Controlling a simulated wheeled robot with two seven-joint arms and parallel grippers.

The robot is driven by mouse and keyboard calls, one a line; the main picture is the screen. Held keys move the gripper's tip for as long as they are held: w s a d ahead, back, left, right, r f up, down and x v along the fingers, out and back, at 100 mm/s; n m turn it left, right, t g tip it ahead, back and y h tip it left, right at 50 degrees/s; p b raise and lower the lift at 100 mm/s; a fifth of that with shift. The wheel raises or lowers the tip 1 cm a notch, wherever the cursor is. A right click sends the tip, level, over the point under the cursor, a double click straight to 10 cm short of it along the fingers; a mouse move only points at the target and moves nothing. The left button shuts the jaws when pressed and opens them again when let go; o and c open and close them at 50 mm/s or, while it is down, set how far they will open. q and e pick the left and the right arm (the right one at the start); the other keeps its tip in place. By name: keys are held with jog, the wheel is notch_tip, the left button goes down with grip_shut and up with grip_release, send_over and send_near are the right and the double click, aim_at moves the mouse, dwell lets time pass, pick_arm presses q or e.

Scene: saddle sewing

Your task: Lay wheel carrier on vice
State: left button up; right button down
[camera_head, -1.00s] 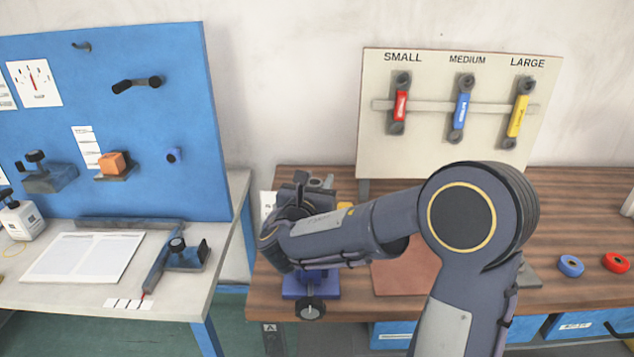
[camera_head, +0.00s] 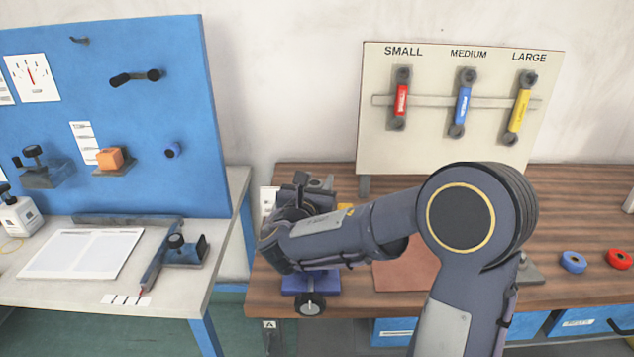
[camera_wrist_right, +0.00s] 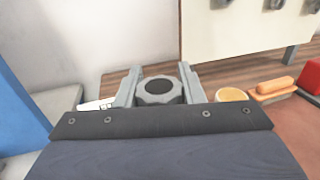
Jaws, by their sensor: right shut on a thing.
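My right arm reaches left over the wooden bench, and its gripper (camera_wrist_right: 157,90) is shut on a grey, faceted round part with a dark centre, which I take to be the wheel carrier (camera_wrist_right: 155,98). In the head view the hand largely covers that part. The vice (camera_head: 301,284) has a blue base and stands at the bench's left front edge, with a round dark knob below it. The hand is over the vice and hides most of it. I cannot tell whether the carrier touches the vice. My left gripper is out of view.
A board (camera_head: 440,150) with red, blue and yellow handled tools stands at the back. A brown mat (camera_head: 405,278) lies right of the vice. Blue (camera_head: 573,262) and red (camera_head: 619,259) rolls lie farther right. A gap separates the bench from a white table (camera_head: 185,290) on the left.

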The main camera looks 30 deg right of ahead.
jog(key=shift+f+b, duration=1.2)
jog(key=shift+f, duration=0.05)
jog(key=c, duration=0.9)
grip_release()
jog(key=shift+f, duration=0.15)
jog(key=shift+b+v, duration=0.45)
jog(key=shift+v, duration=3.5)
